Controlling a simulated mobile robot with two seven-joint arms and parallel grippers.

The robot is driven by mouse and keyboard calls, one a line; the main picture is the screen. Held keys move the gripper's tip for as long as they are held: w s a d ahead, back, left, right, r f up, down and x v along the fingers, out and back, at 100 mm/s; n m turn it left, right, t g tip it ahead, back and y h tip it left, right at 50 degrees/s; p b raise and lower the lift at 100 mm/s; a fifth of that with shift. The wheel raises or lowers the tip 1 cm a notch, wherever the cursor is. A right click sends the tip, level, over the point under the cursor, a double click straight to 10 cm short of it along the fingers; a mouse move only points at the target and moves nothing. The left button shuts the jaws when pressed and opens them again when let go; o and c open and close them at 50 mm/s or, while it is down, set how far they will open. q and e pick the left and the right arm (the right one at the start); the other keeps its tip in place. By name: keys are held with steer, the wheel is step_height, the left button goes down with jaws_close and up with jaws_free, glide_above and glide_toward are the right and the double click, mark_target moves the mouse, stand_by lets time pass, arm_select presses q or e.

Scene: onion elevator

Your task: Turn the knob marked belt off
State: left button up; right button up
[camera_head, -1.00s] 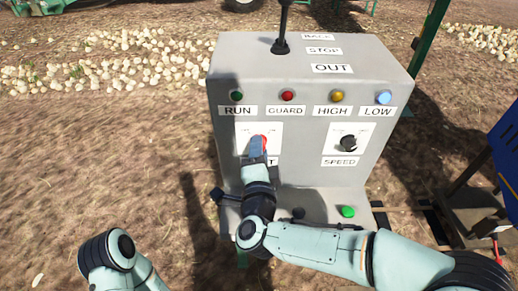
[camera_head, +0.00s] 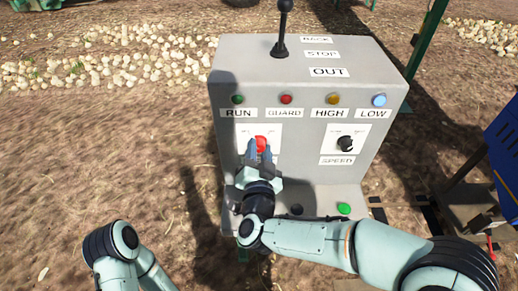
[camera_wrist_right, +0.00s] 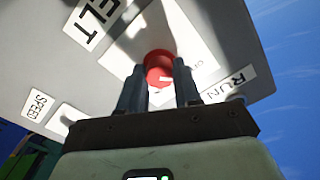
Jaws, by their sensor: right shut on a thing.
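The red knob (camera_head: 260,141) sits on a white plate on the left of the grey control box's front. In the right wrist view the red knob (camera_wrist_right: 158,61) lies between the two dark fingers of my right gripper (camera_wrist_right: 160,85). In the head view my right gripper (camera_head: 260,153) is shut on this knob and covers its lower part and most of the label below. The wrist view shows the label (camera_wrist_right: 91,22) reading "ELT", its first letter cut off by the picture edge. My left arm shows at the lower left, its gripper out of view.
The black speed knob (camera_head: 345,144) is on the right of the grey box (camera_head: 300,180). Several indicator lamps line the front above the knobs. A black lever (camera_head: 283,30) stands on top. A green button (camera_head: 344,208) is on the lower ledge. A blue machine (camera_head: 503,150) stands at right.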

steer(key=shift+f, duration=0.1)
stand_by(0.5)
steer(key=o, duration=1.1)
steer(key=shift+c, duration=0.2)
steer(key=shift+s, duration=0.1)
steer(key=s, duration=1.3)
steer(key=shift+s+b, duration=0.15)
steer(key=shift+b, duration=0.2)
